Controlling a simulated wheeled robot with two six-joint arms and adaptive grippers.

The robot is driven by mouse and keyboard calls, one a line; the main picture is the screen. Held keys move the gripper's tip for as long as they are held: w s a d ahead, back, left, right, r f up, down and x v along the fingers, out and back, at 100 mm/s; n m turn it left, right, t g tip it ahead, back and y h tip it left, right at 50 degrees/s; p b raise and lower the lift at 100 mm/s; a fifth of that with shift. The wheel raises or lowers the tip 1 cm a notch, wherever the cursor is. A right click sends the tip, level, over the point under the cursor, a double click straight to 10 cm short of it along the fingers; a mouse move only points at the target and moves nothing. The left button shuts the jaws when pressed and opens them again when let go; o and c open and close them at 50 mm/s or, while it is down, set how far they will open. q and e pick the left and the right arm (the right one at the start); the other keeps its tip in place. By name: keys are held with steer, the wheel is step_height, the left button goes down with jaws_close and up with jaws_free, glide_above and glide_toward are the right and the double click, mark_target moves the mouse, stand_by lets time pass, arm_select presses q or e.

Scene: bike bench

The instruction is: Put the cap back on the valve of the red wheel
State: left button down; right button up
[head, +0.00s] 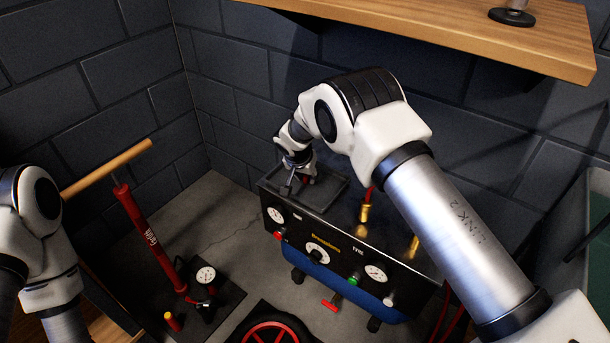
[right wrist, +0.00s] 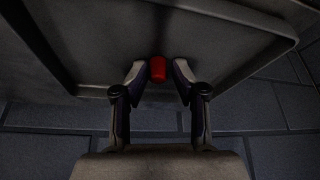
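A small red cap (right wrist: 158,69) lies in a shallow dark tray (right wrist: 225,50) and shows between the fingertips of my right gripper (right wrist: 159,72). The fingers are apart on either side of the cap, with a narrow gap on the right; contact on the left is unclear. In the head view the right gripper (head: 295,186) reaches down into the tray (head: 330,192) on top of the black and blue compressor. The red wheel (head: 272,333) is cut off at the bottom edge; its valve is not visible. My left arm shows at the left edge, its gripper out of view.
The compressor (head: 325,245) has gauges, knobs and brass fittings. A red floor pump (head: 145,235) with a wooden handle stands to its left. A wooden shelf (head: 440,40) overhangs at the top right. Grey block walls close off the back.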

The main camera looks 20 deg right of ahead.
steer(key=shift+s+d+f, duration=0.25)
steer(key=shift+s, duration=0.1)
